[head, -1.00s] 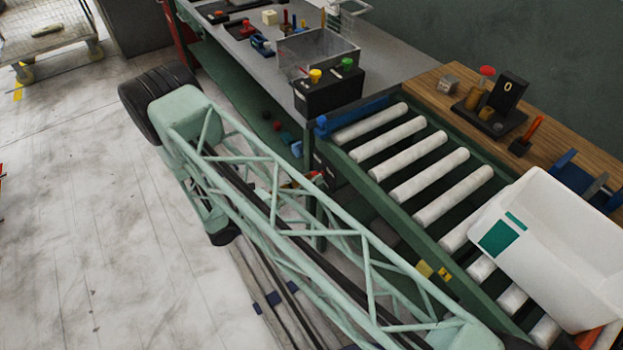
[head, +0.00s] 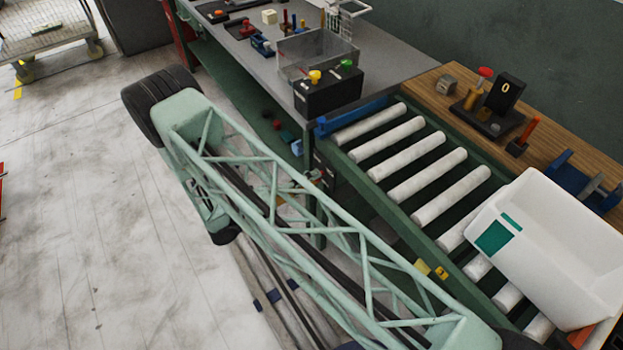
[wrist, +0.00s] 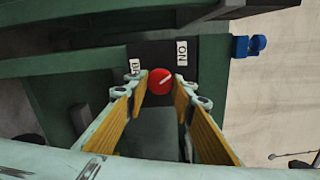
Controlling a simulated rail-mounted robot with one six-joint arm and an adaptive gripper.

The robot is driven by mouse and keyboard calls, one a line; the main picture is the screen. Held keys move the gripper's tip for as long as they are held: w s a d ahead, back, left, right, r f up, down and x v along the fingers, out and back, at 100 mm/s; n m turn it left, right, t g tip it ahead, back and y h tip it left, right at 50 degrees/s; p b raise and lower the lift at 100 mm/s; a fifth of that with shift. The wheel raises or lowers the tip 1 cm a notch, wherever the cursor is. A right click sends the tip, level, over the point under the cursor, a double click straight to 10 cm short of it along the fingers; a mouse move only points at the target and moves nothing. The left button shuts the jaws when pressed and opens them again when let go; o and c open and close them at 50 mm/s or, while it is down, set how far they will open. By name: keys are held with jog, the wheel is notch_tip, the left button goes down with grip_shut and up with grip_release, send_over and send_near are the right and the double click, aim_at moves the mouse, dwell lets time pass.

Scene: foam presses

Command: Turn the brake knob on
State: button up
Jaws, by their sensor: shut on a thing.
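The brake knob (wrist: 160,81) is round and red with a white pointer line, on a dark panel (wrist: 150,54) in the wrist view. Its line slants toward the upper right, in the general direction of the white ON label (wrist: 181,54). Another white label (wrist: 135,72), partly covered, is left of the knob. My gripper (wrist: 161,84) has yellow-padded fingers, one on each side of the knob, and is shut on it. In the head view my green lattice arm hides most of the panel area, and the knob cannot be made out there.
A roller conveyor (head: 412,180) carries a white bin (head: 548,240). Behind it are a grey workbench (head: 385,82) with a black button box (head: 328,95) and a wooden bench (head: 435,90). A blue fitting (wrist: 249,46) juts out right of the panel. The floor at left is open.

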jog(key=shift+n, duration=1.2)
jog(key=o, duration=0.8)
jog(key=shift+o, duration=0.2)
jog(key=shift+s+a, duration=0.1)
jog(key=shift+a, duration=0.1)
jog(key=v, duration=1.1)
jog(key=shift+s+a, duration=0.2)
jog(key=shift+a, duration=0.05)
jog(key=shift+r, duration=0.1)
